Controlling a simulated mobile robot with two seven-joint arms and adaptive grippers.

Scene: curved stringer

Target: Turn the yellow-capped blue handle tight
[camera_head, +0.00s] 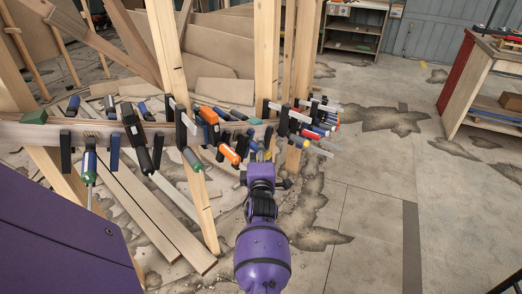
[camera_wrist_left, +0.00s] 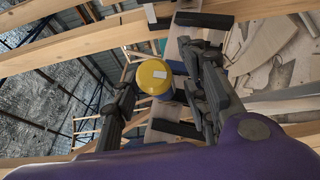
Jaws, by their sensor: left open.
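The yellow cap (camera_wrist_left: 154,77) of a handle faces the camera in the left wrist view. A bit of blue handle (camera_wrist_left: 178,67) shows behind it, largely hidden. My left gripper (camera_wrist_left: 165,98) is open, with one dark finger on each side of the cap. The cap sits nearer the right finger, and I cannot tell whether they touch. In the head view my purple left arm reaches up from below, and its gripper (camera_head: 262,160) is at the row of clamps on the curved wooden stringer (camera_head: 72,133). The wrist hides most of the handle there. My right gripper is not in view.
Wooden posts (camera_head: 266,60) stand behind the stringer. Loose boards (camera_head: 150,210) lie lower left. The concrete floor (camera_head: 370,200) at right is clear.

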